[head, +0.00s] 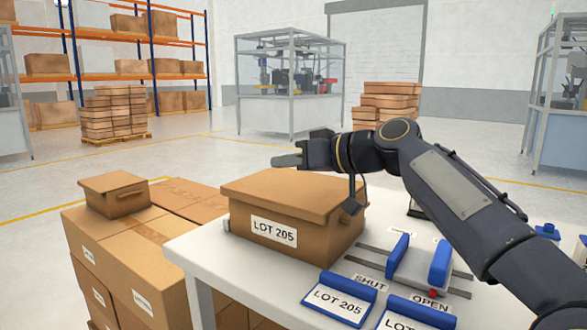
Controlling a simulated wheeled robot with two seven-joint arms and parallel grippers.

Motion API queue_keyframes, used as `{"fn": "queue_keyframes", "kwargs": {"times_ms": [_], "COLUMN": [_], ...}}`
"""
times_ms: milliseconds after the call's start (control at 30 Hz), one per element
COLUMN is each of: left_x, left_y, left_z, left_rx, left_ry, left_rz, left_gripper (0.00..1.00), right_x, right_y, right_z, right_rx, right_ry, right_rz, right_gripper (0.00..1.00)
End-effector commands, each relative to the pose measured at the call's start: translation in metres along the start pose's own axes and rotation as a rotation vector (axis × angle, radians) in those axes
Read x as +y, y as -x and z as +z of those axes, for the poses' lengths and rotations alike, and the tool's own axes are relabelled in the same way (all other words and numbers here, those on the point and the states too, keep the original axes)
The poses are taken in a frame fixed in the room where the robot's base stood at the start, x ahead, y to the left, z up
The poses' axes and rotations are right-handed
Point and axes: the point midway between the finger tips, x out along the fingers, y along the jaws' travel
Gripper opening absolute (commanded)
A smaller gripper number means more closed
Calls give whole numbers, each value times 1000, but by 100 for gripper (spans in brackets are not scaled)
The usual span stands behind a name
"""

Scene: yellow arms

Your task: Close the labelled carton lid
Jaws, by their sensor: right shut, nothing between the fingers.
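The brown carton (255,238) labelled LOT 205 stands on the white table. Its lid (285,190) lies flat over the top, with its front edge overhanging the carton's wall. I see no clear gap along the front, and the back edge is partly hidden by my arm. My right gripper (285,161) is shut and empty, just above or behind the lid's far edge. I cannot tell whether it touches the lid. My left gripper is out of view.
A blue-ended slide fixture (398,255) with SHUT and OPEN labels sits right of the carton. A blue LOT 205 card holder (340,298) is in front, with another beside it. Stacked cartons (120,255), a small one on top, stand left of the table (190,255).

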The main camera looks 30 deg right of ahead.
Motion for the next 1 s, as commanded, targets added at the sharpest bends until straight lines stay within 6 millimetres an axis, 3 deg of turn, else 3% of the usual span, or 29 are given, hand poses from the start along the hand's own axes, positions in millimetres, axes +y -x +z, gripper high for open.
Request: {"fn": "queue_keyframes", "kwargs": {"times_ms": [33,100,400,1000], "left_x": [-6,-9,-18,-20], "left_y": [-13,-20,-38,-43], "left_z": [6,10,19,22], "left_rx": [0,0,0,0], "left_ry": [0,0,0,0], "left_rz": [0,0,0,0], "left_gripper": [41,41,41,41], "right_x": [0,0,2,4], "right_y": [-3,-5,-10,-11], "right_z": [13,19,38,44], "right_rx": [1,1,1,-2], "right_ry": [38,87,164,160], "right_rz": [7,20,41,40], "right_gripper": [0,0,0,0]}}
